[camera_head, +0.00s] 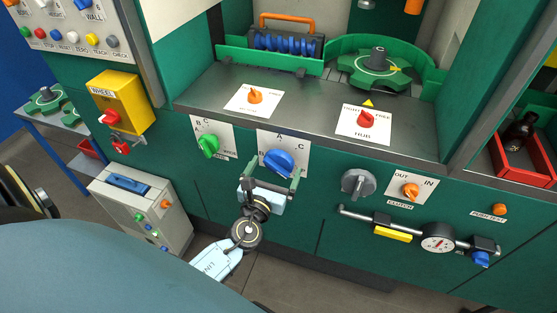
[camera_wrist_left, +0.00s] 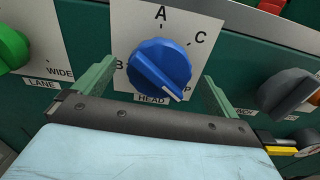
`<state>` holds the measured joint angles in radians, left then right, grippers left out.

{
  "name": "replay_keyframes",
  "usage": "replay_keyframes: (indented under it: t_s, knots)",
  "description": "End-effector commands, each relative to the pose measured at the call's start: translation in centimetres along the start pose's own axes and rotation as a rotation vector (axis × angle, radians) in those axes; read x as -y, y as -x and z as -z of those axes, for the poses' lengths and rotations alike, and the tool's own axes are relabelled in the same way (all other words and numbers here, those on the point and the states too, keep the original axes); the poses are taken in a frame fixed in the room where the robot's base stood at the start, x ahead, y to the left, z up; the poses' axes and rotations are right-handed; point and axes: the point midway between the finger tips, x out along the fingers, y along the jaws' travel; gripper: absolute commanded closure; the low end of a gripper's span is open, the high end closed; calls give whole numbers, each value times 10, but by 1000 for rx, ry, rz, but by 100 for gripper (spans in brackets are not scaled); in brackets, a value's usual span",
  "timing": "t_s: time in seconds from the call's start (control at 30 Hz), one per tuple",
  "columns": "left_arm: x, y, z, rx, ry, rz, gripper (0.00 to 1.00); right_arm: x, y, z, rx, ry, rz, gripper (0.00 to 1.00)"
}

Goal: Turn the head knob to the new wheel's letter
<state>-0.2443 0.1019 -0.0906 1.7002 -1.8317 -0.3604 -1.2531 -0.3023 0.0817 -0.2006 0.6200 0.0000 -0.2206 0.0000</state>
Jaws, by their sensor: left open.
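The blue head knob (camera_head: 279,163) sits on a white plate on the green machine front. In the left wrist view the knob (camera_wrist_left: 160,66) has a white pointer line aimed down-right, toward a partly hidden mark ending in P. The letters A, B and C stand around it, with A at top, B at left and C at upper right. My left gripper (camera_head: 272,184) is open, its green fingers on either side of the knob's lower part; I cannot tell whether they touch it. My right gripper is not in view.
The green lane knob (camera_head: 208,145) is left of the head knob, and a grey knob (camera_head: 357,183) is right of it. A gauge bar (camera_head: 405,233) sticks out at lower right. Another star wheel (camera_head: 45,99) lies on a blue cart at left.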

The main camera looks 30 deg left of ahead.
Motion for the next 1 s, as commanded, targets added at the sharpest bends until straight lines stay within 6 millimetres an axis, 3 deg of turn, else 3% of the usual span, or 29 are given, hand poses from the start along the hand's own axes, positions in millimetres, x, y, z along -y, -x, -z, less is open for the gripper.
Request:
replay_keyframes:
  t_s: [0.2,0.57,0.9,1.0]
  knots:
    - [0,-27,0,0,2,0,3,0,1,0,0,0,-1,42]
    - [0,-32,0,-1,2,0,3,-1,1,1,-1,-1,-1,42]
    - [0,-32,0,-1,2,0,45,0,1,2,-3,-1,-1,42]
    - [0,-32,0,-1,3,0,48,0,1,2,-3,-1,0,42]
